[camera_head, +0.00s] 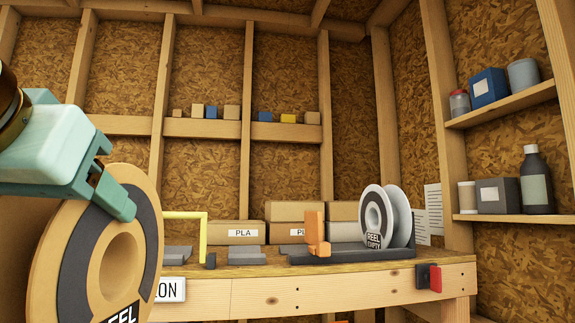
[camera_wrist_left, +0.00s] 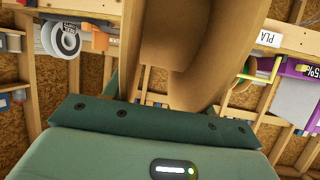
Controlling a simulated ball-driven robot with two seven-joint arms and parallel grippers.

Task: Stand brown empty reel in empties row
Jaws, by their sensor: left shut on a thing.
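My left gripper (camera_head: 120,205) is shut on the upper rim of the brown reel (camera_head: 72,250), at the left of the head view. The reel is held upright in front of the bench, with a dark ring on its face and a partly cut-off label reading "REEL". In the left wrist view the brown reel (camera_wrist_left: 180,45) fills the upper middle. A grey reel (camera_head: 399,215) labelled "REEL EMPTY" stands upright at the right of the bench, in a dark grey rack (camera_head: 350,256). It also shows in the left wrist view (camera_wrist_left: 66,40). My right gripper is not in view.
PLA boxes (camera_head: 236,233) line the back. A red-black switch (camera_head: 428,277) is on the bench front (camera_head: 300,295).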

